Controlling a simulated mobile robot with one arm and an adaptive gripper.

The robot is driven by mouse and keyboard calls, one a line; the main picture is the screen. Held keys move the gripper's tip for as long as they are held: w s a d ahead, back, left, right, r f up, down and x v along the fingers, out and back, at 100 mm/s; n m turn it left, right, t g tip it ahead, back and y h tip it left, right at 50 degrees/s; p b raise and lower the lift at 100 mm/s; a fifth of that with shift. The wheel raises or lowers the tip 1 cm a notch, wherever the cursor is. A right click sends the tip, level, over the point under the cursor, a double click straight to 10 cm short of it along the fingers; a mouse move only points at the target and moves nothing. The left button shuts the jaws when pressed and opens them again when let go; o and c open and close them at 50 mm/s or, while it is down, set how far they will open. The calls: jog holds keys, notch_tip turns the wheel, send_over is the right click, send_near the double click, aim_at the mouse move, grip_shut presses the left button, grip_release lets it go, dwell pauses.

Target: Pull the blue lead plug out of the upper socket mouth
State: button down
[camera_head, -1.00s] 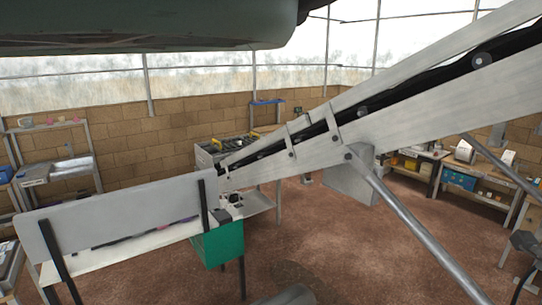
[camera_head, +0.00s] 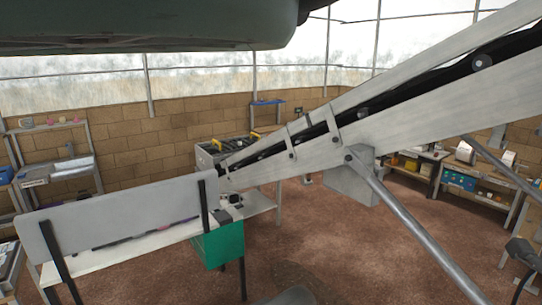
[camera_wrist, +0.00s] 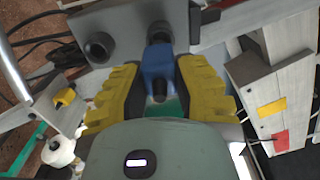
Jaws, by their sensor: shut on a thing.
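The blue lead plug (camera_wrist: 157,72) is in the upper middle of the wrist view, between the yellow fingers of my gripper (camera_wrist: 158,80). Both fingers are closed on its sides. The plug's far end meets a dark round socket mouth (camera_wrist: 159,33) on a grey box (camera_wrist: 125,20). I cannot tell how deep the plug sits in it. A second dark round mouth (camera_wrist: 100,46) on the same box is empty, to the left. I cannot make out the plug or my gripper in the head view.
A grey block with yellow and red tags (camera_wrist: 275,100) stands close on the right in the wrist view. Dark cables (camera_wrist: 50,45) and a white round part (camera_wrist: 58,150) lie left. The head view shows a white bench (camera_head: 100,258), a green box (camera_head: 218,245) and open brown floor.

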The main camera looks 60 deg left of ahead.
jog(key=s+p, duration=0.2)
jog(key=p, duration=0.1)
jog(key=shift+s, duration=0.4)
